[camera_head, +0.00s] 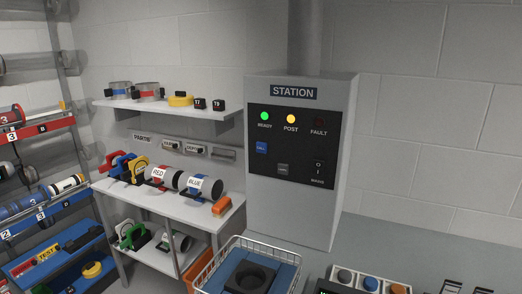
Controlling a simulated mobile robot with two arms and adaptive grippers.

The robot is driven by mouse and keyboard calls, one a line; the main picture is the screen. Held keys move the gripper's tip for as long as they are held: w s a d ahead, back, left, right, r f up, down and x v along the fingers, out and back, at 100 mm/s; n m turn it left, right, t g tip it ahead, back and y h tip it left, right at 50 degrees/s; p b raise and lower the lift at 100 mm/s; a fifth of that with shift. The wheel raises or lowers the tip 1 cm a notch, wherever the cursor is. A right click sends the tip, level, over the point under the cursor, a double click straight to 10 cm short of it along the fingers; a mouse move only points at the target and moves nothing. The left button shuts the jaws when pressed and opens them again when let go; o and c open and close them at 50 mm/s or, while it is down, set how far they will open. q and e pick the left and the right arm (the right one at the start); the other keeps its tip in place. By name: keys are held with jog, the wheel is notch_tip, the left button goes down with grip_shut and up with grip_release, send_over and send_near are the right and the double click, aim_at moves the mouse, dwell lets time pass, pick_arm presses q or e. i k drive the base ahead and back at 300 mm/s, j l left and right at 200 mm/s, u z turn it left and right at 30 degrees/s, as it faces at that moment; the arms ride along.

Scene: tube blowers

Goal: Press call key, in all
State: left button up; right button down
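The station box (266,205) is a grey cabinet on the wall right of centre, with a black panel on its front. A switch (319,167) is at the panel's right. The READY lamp (265,116) is lit green and the POST lamp (291,119) is lit yellow. The FAULT lamp (319,122) looks dark red and unlit. Neither gripper shows in the head view.
A wire basket (207,270) with a blue lining and a dark block stands below the station box. A tray of round pieces (408,290) is at its right. Shelves (130,187) with blowers and labelled cylinders stand at the left. The space before the panel is clear.

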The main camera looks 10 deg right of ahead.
aim_at(262, 148)
jog(key=i+j+z, duration=0.25)
jog(key=i+j, duration=0.2)
jog(key=j, duration=0.2)
jog(key=i+j+z, duration=0.15)
jog(key=j, duration=0.2)
